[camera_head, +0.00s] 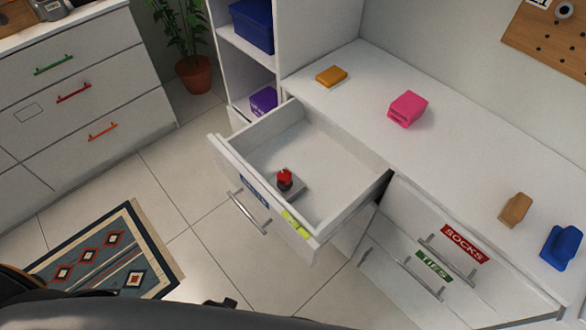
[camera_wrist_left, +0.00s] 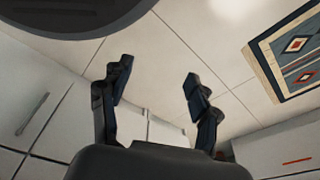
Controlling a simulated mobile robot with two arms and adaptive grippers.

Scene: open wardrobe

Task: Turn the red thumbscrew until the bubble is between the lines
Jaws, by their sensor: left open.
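The red thumbscrew (camera_head: 284,178) stands on a small grey block (camera_head: 293,190) inside the open white drawer (camera_head: 258,157), near its front. A yellow-green strip (camera_head: 297,223), which looks like the level vial, sits on the drawer's front edge. The bubble and lines are too small to make out. My left gripper (camera_wrist_left: 155,85) is open and empty in the left wrist view, with floor tiles between its dark fingers. It is apart from the thumbscrew, which that view does not show. My right gripper is not in view.
The white top behind the drawer holds an orange block (camera_head: 331,76), a pink object (camera_head: 407,109), a tan block (camera_head: 515,208) and a blue object (camera_head: 561,247). Drawers labelled SOCKS (camera_head: 462,244) and TIES are at the right. A patterned rug (camera_head: 105,262) lies on the open floor.

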